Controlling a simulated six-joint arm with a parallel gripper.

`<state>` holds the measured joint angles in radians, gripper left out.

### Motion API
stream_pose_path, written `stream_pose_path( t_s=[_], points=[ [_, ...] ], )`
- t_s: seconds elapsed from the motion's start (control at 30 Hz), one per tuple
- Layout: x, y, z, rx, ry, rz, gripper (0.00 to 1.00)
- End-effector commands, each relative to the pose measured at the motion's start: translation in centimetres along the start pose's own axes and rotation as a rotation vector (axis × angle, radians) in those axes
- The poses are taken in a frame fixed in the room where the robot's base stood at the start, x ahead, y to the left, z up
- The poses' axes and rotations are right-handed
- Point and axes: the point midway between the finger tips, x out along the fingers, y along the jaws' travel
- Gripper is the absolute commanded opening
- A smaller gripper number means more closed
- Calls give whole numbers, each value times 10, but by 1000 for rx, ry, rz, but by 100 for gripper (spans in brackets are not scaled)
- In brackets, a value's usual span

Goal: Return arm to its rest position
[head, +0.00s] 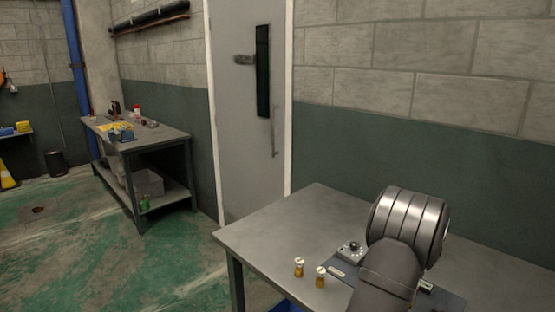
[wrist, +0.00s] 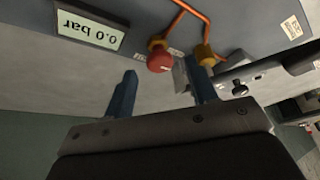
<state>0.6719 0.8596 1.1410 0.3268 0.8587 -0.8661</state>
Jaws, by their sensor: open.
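My gripper (wrist: 160,72) shows in the wrist view with its two blue fingers spread apart and nothing held between them. Beyond the fingertips is a grey panel with a red knob (wrist: 160,59), which appears in line with the gap. I cannot tell how far it is from the fingers. Copper-orange tubing (wrist: 187,8) runs to brass fittings (wrist: 205,54) on the panel. A display (wrist: 90,28) reads 0.0 bar, upside down. In the head view my arm is at the lower right over the near table, and the gripper is hidden there.
The near metal table (head: 270,222) carries two small amber vials (head: 299,267) and a grey box with a black knob (head: 350,250), close to my arm. The table's left part is clear. A grey door (head: 238,150) and a second workbench (head: 165,138) stand behind.

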Motion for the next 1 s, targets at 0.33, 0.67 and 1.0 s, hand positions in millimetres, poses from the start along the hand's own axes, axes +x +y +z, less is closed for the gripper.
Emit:
stream_pose_path(
  t_s=[0.33, 0.67, 1.0],
  points=[
    [18, -2, -1, 146, 1, 62, 52],
    [17, -4, -1, 321, 0, 134, 52],
    [18, -5, -1, 486, 0, 203, 52]
  ],
)
